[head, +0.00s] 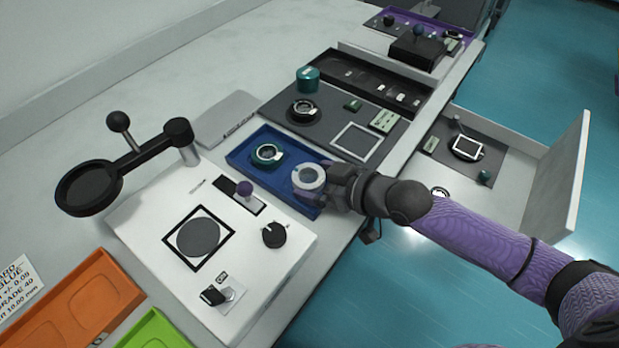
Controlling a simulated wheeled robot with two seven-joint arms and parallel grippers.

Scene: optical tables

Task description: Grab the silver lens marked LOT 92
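A silver ring-shaped lens (309,177) with a pale centre is at the right end of the blue tray (240,160). Its marking is too small to read. My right gripper (318,186) is at this lens, with its fingers at the lens's right and near sides. The fingers are partly hidden, and I cannot tell whether they grip it or whether it is raised off the tray. A teal-rimmed lens (267,153) sits in the left part of the same tray. My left gripper is not in view.
A white instrument box (150,235) with a dark magnifier arm (145,155) stands left of the tray. Behind the tray is a grey mat (340,113) with a black ring-shaped item (304,110). An open drawer (515,170) juts out at right.

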